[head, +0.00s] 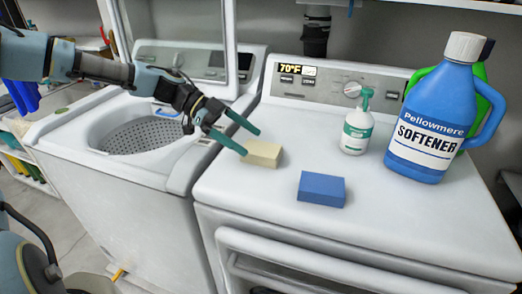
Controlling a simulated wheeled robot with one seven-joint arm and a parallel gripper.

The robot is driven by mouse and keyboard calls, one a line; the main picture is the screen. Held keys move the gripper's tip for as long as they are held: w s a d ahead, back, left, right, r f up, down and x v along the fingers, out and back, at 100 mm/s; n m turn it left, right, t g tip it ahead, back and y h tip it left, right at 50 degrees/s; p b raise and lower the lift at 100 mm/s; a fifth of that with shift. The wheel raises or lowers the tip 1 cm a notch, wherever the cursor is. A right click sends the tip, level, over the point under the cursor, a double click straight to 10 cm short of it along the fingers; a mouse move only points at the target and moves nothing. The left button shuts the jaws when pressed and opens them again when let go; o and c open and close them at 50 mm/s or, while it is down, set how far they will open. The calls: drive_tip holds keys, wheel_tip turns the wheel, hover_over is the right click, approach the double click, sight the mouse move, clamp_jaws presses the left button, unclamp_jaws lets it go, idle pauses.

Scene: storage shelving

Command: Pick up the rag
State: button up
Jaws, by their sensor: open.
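No item is plainly a rag. A beige block-shaped item (264,155) and a blue block-shaped item (321,189) both lie on top of the dryer (392,235). Either could be a folded cloth or a sponge; I cannot tell which. My gripper (251,142) is open, its two green fingers spread and pointing right at the beige item's far left end. One fingertip overlaps the beige item's left edge in the picture; I cannot tell if they touch. The blue item lies apart, in front and to the right.
A white spray bottle with a green head (356,131) and a large blue softener jug (431,125) stand behind and right. A green jug is partly hidden behind the softener. The open washer (120,165) with its raised lid stands left. The dryer's front right top is clear.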

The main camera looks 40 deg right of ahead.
sight(259, 148)
drive_tip(key=p+x, duration=0.3)
drive_tip(key=x, duration=0.2)
drive_tip(key=shift+a, duration=0.1)
drive_tip(key=shift+s+f, duration=0.15)
drive_tip(key=shift+c, duration=0.4)
drive_tip(key=c, duration=1.3)
wheel_tip(259, 148, up, 10)
drive_tip(key=b, duration=0.3)
